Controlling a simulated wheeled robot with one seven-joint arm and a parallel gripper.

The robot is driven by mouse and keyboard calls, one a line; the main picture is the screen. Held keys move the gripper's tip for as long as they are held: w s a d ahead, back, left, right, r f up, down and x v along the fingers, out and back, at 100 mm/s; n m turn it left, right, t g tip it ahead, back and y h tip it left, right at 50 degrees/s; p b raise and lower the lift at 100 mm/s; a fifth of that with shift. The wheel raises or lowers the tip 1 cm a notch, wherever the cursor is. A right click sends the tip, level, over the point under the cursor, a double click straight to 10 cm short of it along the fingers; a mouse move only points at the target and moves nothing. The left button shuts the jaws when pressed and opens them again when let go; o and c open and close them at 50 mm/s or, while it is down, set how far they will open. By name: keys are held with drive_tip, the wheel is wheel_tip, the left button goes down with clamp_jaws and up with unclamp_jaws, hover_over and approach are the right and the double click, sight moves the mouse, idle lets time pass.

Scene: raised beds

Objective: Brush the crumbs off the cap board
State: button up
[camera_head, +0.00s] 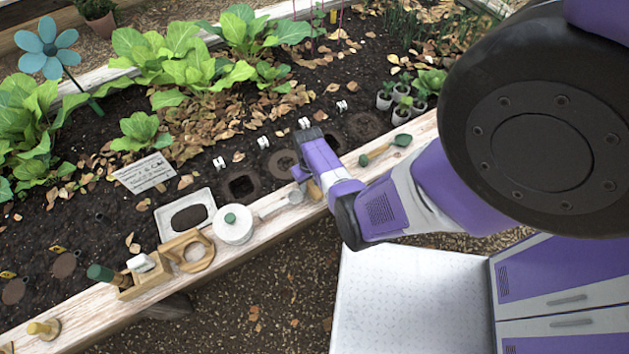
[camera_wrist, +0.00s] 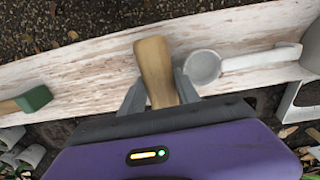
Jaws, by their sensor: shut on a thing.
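The cap board (camera_head: 105,308) is the pale, weathered wooden edge of the raised bed, running diagonally across the head view. It also shows in the wrist view (camera_wrist: 90,68), with worn brown patches. I cannot make out separate crumbs on it. My gripper (camera_head: 310,180) is low over the board's middle. In the wrist view my gripper (camera_wrist: 158,88) is shut on a light wooden handle (camera_wrist: 154,58), which points out over the board. The handle's other end and any bristles are hidden. I cannot tell whether the held tool touches the board.
A grey scoop (camera_head: 282,204) lies on the board beside the gripper. Soil and plants lie behind.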

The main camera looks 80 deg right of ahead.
drive_tip(key=shift+a, duration=0.2)
wheel_tip(320, 180, up, 6)
drive_tip(key=p, duration=0.5)
drive_tip(key=shift+d+p, duration=0.1)
drive_tip(key=shift+p, duration=0.3)
drive_tip(key=shift+r+p, duration=1.45)
